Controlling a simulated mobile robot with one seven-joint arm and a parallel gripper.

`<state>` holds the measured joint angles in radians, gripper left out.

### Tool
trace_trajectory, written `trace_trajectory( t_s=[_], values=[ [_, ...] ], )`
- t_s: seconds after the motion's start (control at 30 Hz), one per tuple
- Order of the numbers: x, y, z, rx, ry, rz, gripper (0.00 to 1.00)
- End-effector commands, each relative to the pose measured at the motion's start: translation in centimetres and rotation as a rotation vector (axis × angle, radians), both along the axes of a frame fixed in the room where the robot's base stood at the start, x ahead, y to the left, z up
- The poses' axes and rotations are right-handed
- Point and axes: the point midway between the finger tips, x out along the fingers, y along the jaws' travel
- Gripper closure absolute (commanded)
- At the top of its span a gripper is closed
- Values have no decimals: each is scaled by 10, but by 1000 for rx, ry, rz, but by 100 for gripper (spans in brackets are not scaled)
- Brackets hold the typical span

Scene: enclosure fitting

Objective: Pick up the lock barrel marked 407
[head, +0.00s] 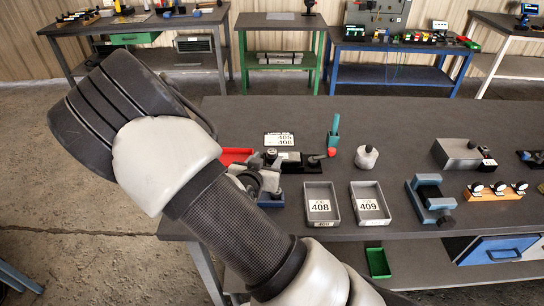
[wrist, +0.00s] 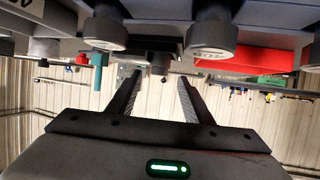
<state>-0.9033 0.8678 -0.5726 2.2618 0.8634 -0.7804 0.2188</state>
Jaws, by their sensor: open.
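In the wrist view, which looks upside down, my gripper (wrist: 160,78) has its two fingers apart with nothing between them. In the head view, small grey parts (head: 270,178) sit partly behind my arm, which hides the gripper there.
A red bin (head: 235,155), a card reading 405 and 408 (head: 279,139), a teal holder (head: 334,130) and a grey knobbed part (head: 366,157) are nearby. A blue-grey clamp (head: 418,190) is farther right.

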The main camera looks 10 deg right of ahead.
Motion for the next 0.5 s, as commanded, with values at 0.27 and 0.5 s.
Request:
trace_trajectory(
  t_s=[0.27,0.5],
  values=[
    [18,-10,-7,-1,-1,-1,54],
    [48,-26,-17,0,0,-1,54]
  ],
)
